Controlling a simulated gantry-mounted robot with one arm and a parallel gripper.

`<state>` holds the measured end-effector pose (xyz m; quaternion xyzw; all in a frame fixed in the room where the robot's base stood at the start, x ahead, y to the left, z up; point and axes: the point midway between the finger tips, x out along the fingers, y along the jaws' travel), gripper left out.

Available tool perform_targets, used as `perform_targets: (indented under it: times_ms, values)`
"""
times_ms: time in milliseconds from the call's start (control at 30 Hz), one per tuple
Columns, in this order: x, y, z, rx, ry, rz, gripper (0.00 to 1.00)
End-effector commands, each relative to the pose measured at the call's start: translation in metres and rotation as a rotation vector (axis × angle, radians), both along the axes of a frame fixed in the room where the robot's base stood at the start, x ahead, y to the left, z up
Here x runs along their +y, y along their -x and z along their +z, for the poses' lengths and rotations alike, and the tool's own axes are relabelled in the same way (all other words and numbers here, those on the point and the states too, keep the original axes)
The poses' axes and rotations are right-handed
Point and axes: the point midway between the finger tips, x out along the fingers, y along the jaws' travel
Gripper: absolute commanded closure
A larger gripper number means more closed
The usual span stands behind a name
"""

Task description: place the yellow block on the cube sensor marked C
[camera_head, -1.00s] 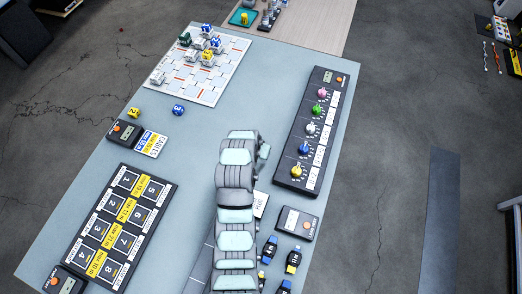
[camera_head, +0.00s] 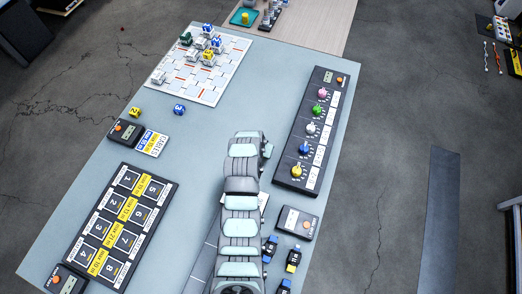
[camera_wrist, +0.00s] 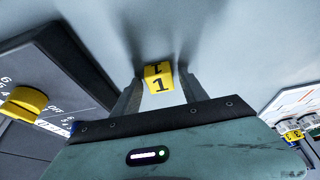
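A yellow block marked 1 (camera_wrist: 158,78) sits between the fingertips of my gripper (camera_wrist: 160,86) in the wrist view. It looks very close to both fingers, but I cannot tell whether they press on it or whether it rests on the table. My arm hides the block and gripper in the head view. White cube sensors stand on the patterned board (camera_head: 180,88) at the table's far left, some with blue, green or yellow tops, such as this yellow-topped one (camera_head: 208,57). Their letters are too small to read, so I cannot tell which is marked C.
A yellow block marked 2 (camera_head: 134,112) and a blue block (camera_head: 179,109) lie left of my arm. A black knob panel (camera_head: 311,130) stands on the right, a numbered panel (camera_head: 125,226) on the left. The table between board and knob panel is clear.

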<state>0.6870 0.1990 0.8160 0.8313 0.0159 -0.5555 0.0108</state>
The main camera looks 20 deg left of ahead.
Motion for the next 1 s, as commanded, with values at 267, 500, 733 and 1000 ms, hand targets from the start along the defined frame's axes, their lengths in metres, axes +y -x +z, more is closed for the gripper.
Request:
perform_targets:
  times_ms: [267,500,733,1000]
  values:
    - [0.0001,0.0001,0.0001,0.000,0.000,0.000,0.73]
    - [0.0001,0.0000,0.0001,0.000,0.000,0.000,0.92]
    - [0.0001,0.0000,0.0002,0.000,0.000,0.000,1.00]
    - [0.0003,-0.0004,0.0042,-0.001,0.000,0.000,1.00]
